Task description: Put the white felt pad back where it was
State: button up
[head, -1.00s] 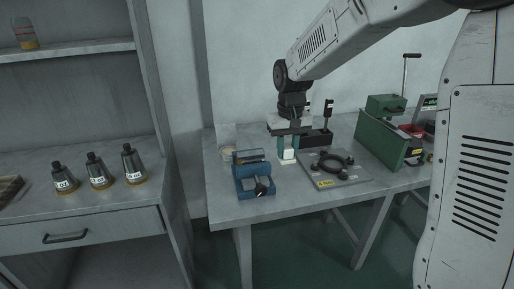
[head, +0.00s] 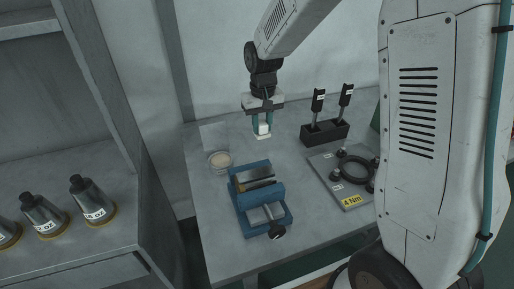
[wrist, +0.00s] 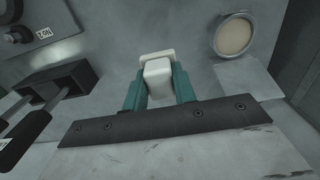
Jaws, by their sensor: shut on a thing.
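My gripper (head: 263,127) is shut on the white felt pad (head: 263,129), over the back part of the grey table behind the blue vise. In the wrist view the pad (wrist: 157,75) shows as a white block between the two teal fingers, with a wider, flatter white part just beyond the fingertips. Whether its underside touches the table or hangs just above it, I cannot tell.
A round dish (head: 220,160) and a pale flat square (head: 214,135) are left of my gripper. The blue vise (head: 258,200) stands in front. A black tool stand (head: 325,133) and a grey plate with a black ring (head: 345,185) are to the right.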

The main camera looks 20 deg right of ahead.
notch_tip(320, 180, down, 6)
jog(key=shift+w+r, duration=0.1)
jog(key=shift+r, duration=0.05)
jog(key=shift+f, duration=1.95)
jog(key=shift+f, duration=0.1)
jog(key=o, duration=1)
jog(key=shift+c, duration=0.2)
